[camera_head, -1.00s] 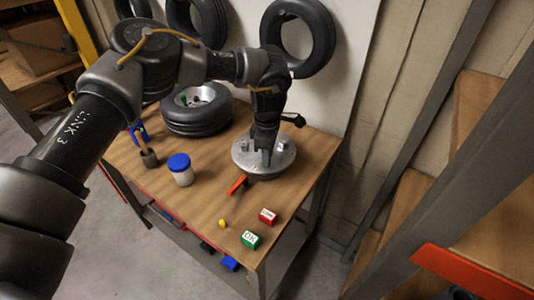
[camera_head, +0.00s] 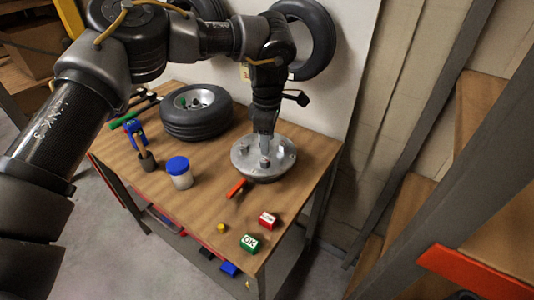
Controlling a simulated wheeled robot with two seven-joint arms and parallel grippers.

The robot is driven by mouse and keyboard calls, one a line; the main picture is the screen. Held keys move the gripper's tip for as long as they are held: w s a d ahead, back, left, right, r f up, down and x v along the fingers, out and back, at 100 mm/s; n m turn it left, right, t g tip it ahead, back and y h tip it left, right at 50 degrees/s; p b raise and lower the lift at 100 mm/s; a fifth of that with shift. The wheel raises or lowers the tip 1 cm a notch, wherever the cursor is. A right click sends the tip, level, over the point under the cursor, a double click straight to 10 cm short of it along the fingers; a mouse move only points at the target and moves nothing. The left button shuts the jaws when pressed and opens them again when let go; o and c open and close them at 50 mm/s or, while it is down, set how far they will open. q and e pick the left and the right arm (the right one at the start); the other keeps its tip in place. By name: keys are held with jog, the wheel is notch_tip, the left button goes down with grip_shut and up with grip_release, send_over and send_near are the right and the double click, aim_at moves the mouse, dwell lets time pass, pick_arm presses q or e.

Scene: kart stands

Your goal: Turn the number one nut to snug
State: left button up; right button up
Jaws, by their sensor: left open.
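A round silver metal hub plate (camera_head: 287,170) lies on the wooden table (camera_head: 205,195). Small nuts or studs stand on its top face, one (camera_head: 282,150) to the right of my gripper and one just below its tips. My left gripper (camera_head: 265,150) points straight down over the hub's left-middle part, its fingertips close above or at a small nut (camera_head: 265,162). The fingers are open, and whether they touch the nut is not clear. No number on the nuts is readable. My right gripper does not show.
A wheel with a tire (camera_head: 196,128) lies behind left of the hub. A dark-based holder (camera_head: 147,161) is at left.

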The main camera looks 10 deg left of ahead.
aim_at(268, 159)
pick_arm(q)
jog(key=shift+r, duration=2.15)
